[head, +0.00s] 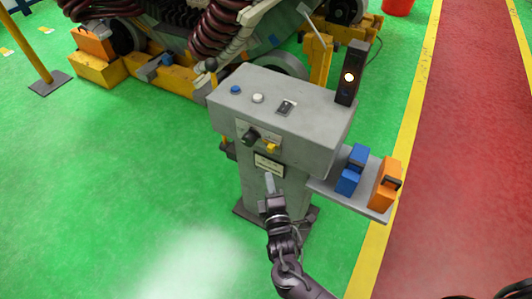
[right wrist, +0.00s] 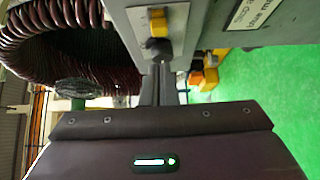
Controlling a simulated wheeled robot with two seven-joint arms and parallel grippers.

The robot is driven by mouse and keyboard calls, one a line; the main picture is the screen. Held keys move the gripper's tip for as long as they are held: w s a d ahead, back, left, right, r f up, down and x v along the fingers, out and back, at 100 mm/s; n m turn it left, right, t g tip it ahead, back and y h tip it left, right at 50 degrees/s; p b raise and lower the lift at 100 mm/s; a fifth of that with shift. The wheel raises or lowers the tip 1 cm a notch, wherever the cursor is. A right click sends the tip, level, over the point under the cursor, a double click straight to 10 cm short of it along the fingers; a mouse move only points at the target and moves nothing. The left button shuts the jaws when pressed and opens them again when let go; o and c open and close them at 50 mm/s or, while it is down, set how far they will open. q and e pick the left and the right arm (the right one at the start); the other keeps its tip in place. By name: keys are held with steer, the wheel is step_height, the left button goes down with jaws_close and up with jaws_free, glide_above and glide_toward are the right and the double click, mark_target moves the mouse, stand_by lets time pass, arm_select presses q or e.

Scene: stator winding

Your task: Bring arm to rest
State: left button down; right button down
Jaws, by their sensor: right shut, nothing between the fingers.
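My right gripper (head: 269,180) is shut and empty, in front of the grey control pedestal (head: 330,140). Its arm comes up from the bottom of the head view. In the right wrist view the closed fingers (right wrist: 158,85) point at the pedestal's front, just below a black knob (right wrist: 157,49) and a yellow switch (right wrist: 158,22). I cannot tell whether the fingertips touch the knob in that view. In the head view the black knob (head: 250,136) and yellow switch (head: 271,147) sit above and apart from the fingertips. My left gripper is not in view.
A side shelf (head: 378,212) on the pedestal holds a blue block (head: 351,172) and an orange block (head: 385,185). A lit signal lamp (head: 348,78) stands on the pedestal's top. Yellow machinery (head: 172,78) with dark red coils lies behind. Green floor (head: 110,190) is free at left.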

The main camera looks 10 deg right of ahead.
steer(key=s+d+f+m+g, duration=0.3)
steer(key=s+f, duration=0.2)
steer(key=f, duration=0.5)
steer(key=s+d+f+m+g, duration=0.25)
steer(key=s+d+f, duration=0.2)
steer(key=f, duration=0.45)
steer(key=s+d+f+m+g, duration=0.25)
steer(key=s+f+g, duration=0.2)
steer(key=f, duration=0.55)
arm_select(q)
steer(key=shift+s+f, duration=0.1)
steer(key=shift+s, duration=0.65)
arm_select(e)
steer(key=s+d+f+m+g, duration=0.2)
steer(key=s+f, duration=0.1)
steer(key=s, duration=0.5)
steer(key=s+d+f+m+g, duration=0.2)
steer(key=s+f+m, duration=0.1)
steer(key=s, duration=0.6)
steer(key=s+d+f+m+g+h, duration=0.1)
steer(key=s+d+f+m+g, duration=0.1)
steer(key=s+f, duration=0.3)
steer(key=s+m+g, duration=0.1)
steer(key=s, duration=0.3)
steer(key=shift+d+f, duration=0.15)
steer(key=shift+d, duration=0.25)
